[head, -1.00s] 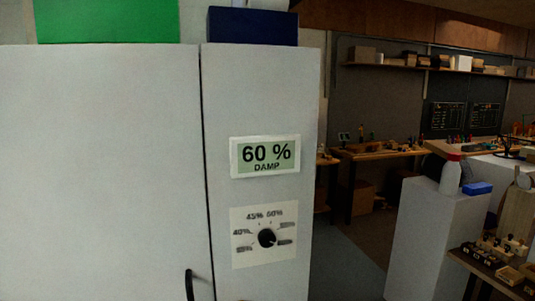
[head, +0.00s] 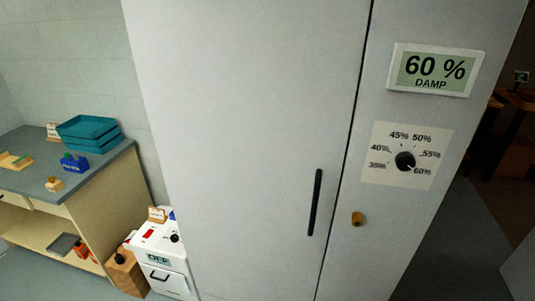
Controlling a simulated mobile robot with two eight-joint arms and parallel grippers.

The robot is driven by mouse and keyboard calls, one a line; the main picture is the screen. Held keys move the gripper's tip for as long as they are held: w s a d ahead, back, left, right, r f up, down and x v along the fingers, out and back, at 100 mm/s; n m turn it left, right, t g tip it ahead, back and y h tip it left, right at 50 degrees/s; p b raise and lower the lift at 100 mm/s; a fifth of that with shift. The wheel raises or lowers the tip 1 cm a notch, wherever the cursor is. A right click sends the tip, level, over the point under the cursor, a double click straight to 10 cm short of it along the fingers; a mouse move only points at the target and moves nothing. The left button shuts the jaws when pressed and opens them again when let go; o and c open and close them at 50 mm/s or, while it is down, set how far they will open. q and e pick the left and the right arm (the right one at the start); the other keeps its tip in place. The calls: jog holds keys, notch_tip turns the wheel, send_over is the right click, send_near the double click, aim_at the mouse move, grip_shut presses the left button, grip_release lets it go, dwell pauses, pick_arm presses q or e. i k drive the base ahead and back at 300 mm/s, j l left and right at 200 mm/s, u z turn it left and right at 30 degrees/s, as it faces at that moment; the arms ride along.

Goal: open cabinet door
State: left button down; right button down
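The white cabinet door (head: 250,130) fills the middle of the head view and looks shut, with a thin dark seam along its right edge. A black vertical bar handle (head: 315,203) is on the door near that seam. Right of the seam, the fixed panel (head: 395,250) carries a display (head: 434,70) reading "60 % DAMP", a black dial (head: 405,161) with percent marks, and a small brown knob or peg (head: 357,219). Neither of my grippers shows in the view.
At left stands a bench (head: 90,180) with teal trays (head: 88,131) and small items. A small white unit (head: 160,245) marked "OFF" stands close to the cabinet's left side, beside a wooden block (head: 127,274). Some grey floor shows at right.

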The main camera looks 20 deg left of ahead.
aim_at(250, 105)
jog(key=u, duration=1.1)
